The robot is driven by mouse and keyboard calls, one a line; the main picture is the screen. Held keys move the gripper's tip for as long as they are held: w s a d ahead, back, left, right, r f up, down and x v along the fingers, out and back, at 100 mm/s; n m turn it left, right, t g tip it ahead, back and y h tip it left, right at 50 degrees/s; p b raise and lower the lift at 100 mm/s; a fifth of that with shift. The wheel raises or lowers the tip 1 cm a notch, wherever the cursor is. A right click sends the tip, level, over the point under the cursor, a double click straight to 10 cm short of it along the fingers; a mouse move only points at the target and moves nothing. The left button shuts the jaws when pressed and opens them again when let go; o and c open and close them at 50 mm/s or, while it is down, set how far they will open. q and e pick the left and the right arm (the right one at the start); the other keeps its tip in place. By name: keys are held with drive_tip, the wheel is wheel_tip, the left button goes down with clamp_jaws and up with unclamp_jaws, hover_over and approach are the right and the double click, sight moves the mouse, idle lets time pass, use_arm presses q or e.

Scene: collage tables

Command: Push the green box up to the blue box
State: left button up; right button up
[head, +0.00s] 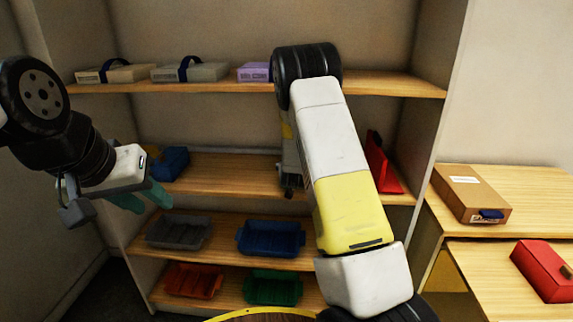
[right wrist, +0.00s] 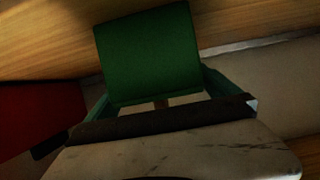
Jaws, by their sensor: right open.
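The blue box (head: 172,163) stands on the middle shelf at the left in the head view. The green box (right wrist: 150,52) is in the right wrist view, just ahead of my right gripper (right wrist: 155,86). Its flat face is toward the camera, with one finger to each side, and I cannot tell whether they touch it. My right arm hides the green box in the head view. My right gripper is open. My left gripper (head: 143,198) is in front of the shelves at the left, its teal fingers apart and empty, below the blue box.
A red item (head: 382,163) leans at the right of the middle shelf. The shelf board (head: 225,170) between is bare where it shows. Grey (head: 180,232), blue (head: 271,238), orange (head: 193,281) and green (head: 272,288) trays sit below. Side tables (head: 535,190) stand right.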

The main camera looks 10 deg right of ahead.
drive_tip(key=shift+x, duration=0.9)
drive_tip(key=c, duration=1.5)
